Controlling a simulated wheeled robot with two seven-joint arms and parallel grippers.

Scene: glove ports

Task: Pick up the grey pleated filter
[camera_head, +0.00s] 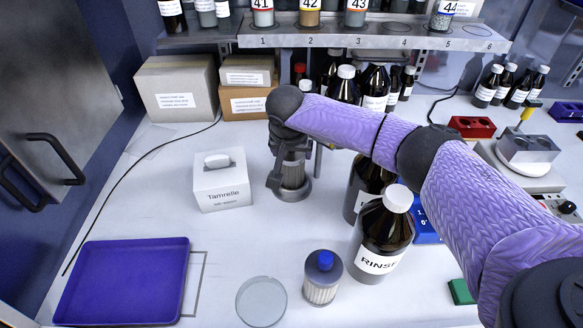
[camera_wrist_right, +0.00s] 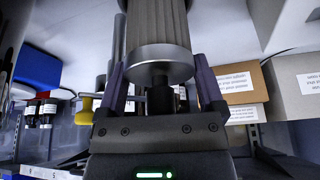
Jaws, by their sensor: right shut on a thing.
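The grey pleated filter (camera_head: 293,174) is upright near the middle of the bench in the head view. My right gripper (camera_head: 287,145) reaches down onto it from above and is shut on its top end. In the right wrist view the pleated body of the filter (camera_wrist_right: 158,28) and its metal end cap fill the upper middle, with a dark neck between the fingers of my right gripper (camera_wrist_right: 160,95). The filter's lower end is at a round grey base; I cannot tell whether it touches. My left gripper is not in view.
A white Tamrelle box (camera_head: 222,182) stands left of the filter. A blue-capped pleated filter (camera_head: 322,278), a clear round dish (camera_head: 261,301) and a RINSE bottle (camera_head: 382,240) stand in front. A purple tray (camera_head: 122,283) lies front left. A bottle shelf (camera_head: 370,38) runs behind.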

